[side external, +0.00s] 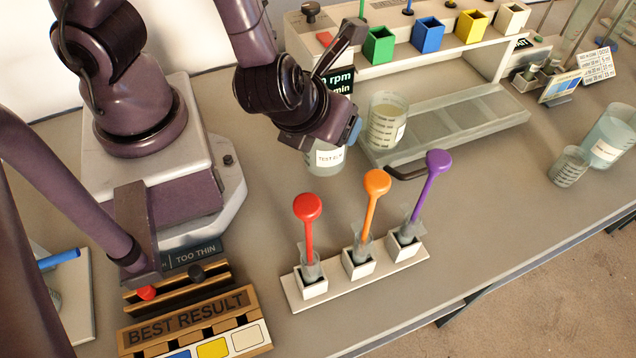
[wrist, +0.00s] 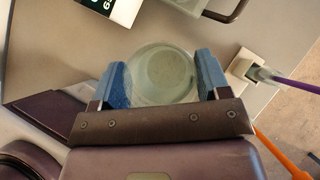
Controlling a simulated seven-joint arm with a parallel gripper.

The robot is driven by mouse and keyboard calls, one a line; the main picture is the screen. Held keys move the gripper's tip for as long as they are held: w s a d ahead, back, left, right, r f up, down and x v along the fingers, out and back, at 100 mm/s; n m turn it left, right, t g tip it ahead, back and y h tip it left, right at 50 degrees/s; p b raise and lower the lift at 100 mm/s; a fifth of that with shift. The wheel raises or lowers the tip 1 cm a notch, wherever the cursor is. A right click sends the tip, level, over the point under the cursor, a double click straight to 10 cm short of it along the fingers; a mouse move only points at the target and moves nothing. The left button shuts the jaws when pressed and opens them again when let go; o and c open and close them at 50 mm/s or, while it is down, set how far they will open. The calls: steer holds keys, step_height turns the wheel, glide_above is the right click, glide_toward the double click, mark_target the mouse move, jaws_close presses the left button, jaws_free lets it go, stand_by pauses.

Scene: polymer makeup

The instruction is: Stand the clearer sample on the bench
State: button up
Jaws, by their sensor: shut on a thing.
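My gripper (side external: 346,136) is shut on a glass beaker (side external: 324,160) with a white label that begins "TEST"; its contents look clear to pale grey-green. In the wrist view the beaker (wrist: 163,75) sits between the blue fingertips (wrist: 162,68). It appears upright, low over the grey bench (side external: 250,270); I cannot tell whether its base touches. A second beaker (side external: 384,122), with cloudy yellowish contents and a label, stands at the left end of the grey tray (side external: 485,125), to the right of my gripper. The upper part of the held beaker is hidden by my gripper.
A white rack (side external: 345,285) with red, orange and purple stirrers stands in front. A dark handle (side external: 408,173) juts from the tray. A mixer stand (side external: 460,55) with coloured cups is behind. The "BEST RESULT" board (side external: 190,318) is at front left. Beakers (side external: 608,138) stand at right.

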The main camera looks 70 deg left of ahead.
mark_target(310, 166)
steer(key=shift+s+d+f, duration=0.15)
steer(key=shift+s+f, duration=0.45)
steer(key=shift+f, duration=0.1)
steer(key=shift+s+a+f+n+y, duration=0.2)
steer(key=shift+n+y, duration=0.1)
steer(key=shift+n, duration=0.3)
steer(key=shift+f, duration=3.8)
steer(key=shift+f, duration=0.15)
steer(key=o, duration=1.1)
steer(key=shift+g, duration=0.3)
